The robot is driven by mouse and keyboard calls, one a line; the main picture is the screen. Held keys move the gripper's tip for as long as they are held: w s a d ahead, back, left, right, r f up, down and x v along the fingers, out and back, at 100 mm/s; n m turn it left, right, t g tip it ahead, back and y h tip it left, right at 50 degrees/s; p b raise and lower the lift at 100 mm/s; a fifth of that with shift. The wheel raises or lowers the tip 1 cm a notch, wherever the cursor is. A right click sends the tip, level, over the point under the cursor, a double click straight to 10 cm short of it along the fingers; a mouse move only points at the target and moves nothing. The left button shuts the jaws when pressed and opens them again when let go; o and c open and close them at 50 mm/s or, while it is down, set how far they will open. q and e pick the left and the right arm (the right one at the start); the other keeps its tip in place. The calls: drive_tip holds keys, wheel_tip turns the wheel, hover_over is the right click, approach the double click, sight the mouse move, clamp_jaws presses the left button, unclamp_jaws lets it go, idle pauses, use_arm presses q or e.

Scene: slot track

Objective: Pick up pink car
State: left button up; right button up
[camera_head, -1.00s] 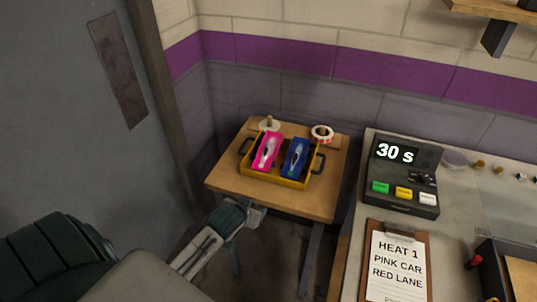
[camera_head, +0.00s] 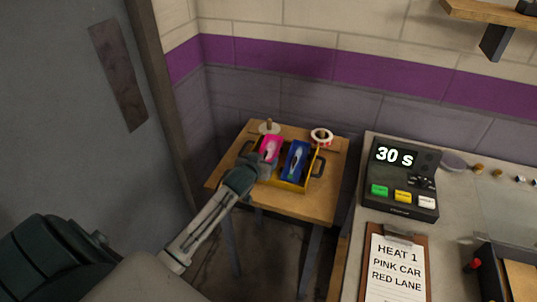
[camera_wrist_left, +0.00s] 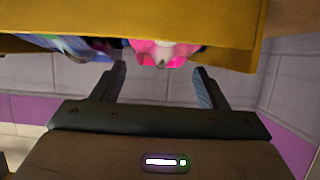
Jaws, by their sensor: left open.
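The pink car (camera_head: 270,147) sits on the left side of a yellow tray (camera_head: 287,185) on a small wooden table. A blue car (camera_head: 297,158) is beside it on the right. My left gripper (camera_head: 265,165) is at the near side of the tray and hides the near part of the pink car. In the left wrist view the gripper (camera_wrist_left: 160,88) is open, with the pink car (camera_wrist_left: 160,53) between and just beyond its fingertips. Nothing is between the fingers. My right gripper is not in view.
The wooden table (camera_head: 318,208) also holds a roll of red-and-white tape (camera_head: 321,136) and a spool (camera_head: 269,127) behind the tray. A grey door stands at the left. To the right, a bench has a timer (camera_head: 402,175) reading 30 s and a clipboard (camera_head: 395,265).

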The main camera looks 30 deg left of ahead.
sight(265, 156)
use_arm(q)
drive_tip(key=shift+w+a, duration=0.1)
drive_tip(key=shift+w, duration=0.25)
drive_tip(key=p+x, duration=0.1)
drive_tip(key=x, duration=0.2)
drive_tip(key=shift+w+a, duration=0.1)
drive_tip(key=shift+w+a+f+p, duration=0.1)
drive_tip(key=shift+w+f+p, duration=0.2)
drive_tip(key=shift+w, duration=0.2)
drive_tip(key=shift+c, duration=0.5)
drive_tip(key=c, duration=0.6)
